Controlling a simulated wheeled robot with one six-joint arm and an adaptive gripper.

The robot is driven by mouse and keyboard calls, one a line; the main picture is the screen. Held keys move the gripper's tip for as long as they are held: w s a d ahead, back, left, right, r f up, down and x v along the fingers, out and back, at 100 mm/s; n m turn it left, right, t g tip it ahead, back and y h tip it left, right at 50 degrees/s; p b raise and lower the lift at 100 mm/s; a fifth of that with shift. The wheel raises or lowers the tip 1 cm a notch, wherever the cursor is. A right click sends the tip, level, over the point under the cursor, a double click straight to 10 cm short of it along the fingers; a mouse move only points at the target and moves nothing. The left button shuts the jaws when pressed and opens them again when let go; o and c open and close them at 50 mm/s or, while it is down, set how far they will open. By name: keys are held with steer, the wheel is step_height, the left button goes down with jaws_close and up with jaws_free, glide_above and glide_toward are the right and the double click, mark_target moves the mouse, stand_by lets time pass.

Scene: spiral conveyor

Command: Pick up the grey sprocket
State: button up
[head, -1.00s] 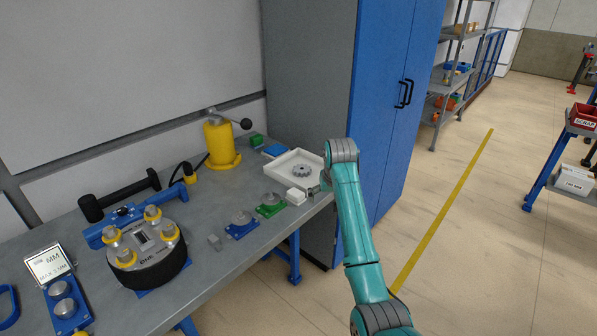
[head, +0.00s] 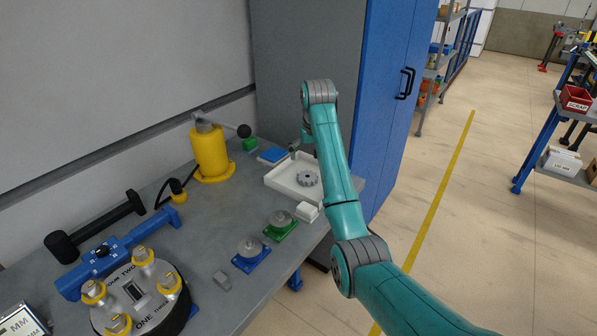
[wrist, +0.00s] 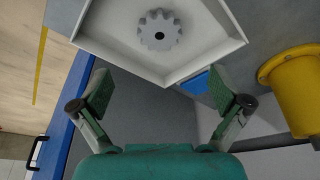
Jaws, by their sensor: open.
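The grey sprocket (head: 307,178) lies flat in a shallow white tray (head: 279,182) on the bench, near the blue cabinet. In the wrist view the sprocket (wrist: 160,30) shows its toothed rim and small dark centre hole, inside the tray (wrist: 112,52) at the top of the picture. My gripper (wrist: 162,92) is open and empty, its two fingers wide apart. In the wrist picture the fingers show below the tray's edge, apart from the sprocket. In the head view my gripper is small and partly hidden by my arm, near the tray's back side.
A yellow press (head: 209,153) stands left of the tray, with a blue block (head: 272,155) behind the tray. A small white box (head: 307,211), a green fixture (head: 281,226) and a blue fixture (head: 250,254) stand in front. The blue cabinet (head: 385,110) rises close on the right.

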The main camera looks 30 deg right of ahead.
mark_target(308, 176)
steer(key=shift+x, duration=5.45)
steer(key=c, duration=1.3)
